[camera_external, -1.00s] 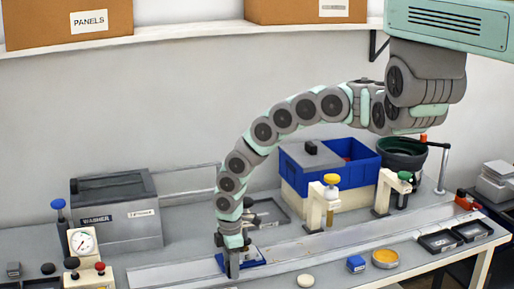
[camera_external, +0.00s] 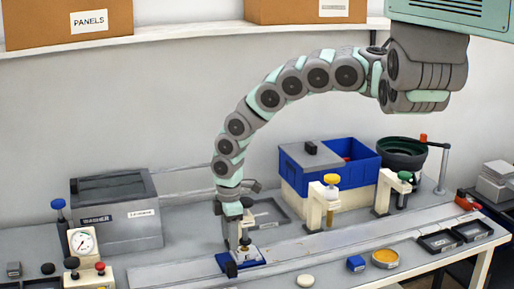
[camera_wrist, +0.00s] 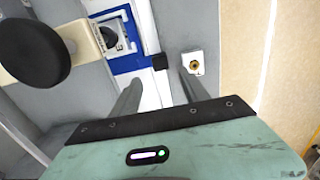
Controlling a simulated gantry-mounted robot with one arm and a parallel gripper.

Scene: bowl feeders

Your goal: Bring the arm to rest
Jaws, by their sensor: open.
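My gripper (camera_external: 233,244) hangs from my curved arm, pointing down over the blue fixture plate (camera_external: 222,262) on the bench. In the wrist view the two grey fingers (camera_wrist: 157,90) are spread apart with nothing between them. The blue plate (camera_wrist: 128,62) lies beyond the fingertips and carries a pale square part with a dark round centre (camera_wrist: 118,38). A small black block (camera_wrist: 160,62) sits at the plate's edge. In the external view the fingers partly cover the fixture. The exact gap between fingertips and fixture is hard to judge.
A large black knob (camera_wrist: 35,45) stands close by on the left in the wrist view. A grey washer box (camera_external: 120,218) and gauge unit (camera_external: 83,245) are left. Blue bins (camera_external: 330,180), dispenser posts (camera_external: 313,207) and a dark bowl (camera_external: 402,153) are right.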

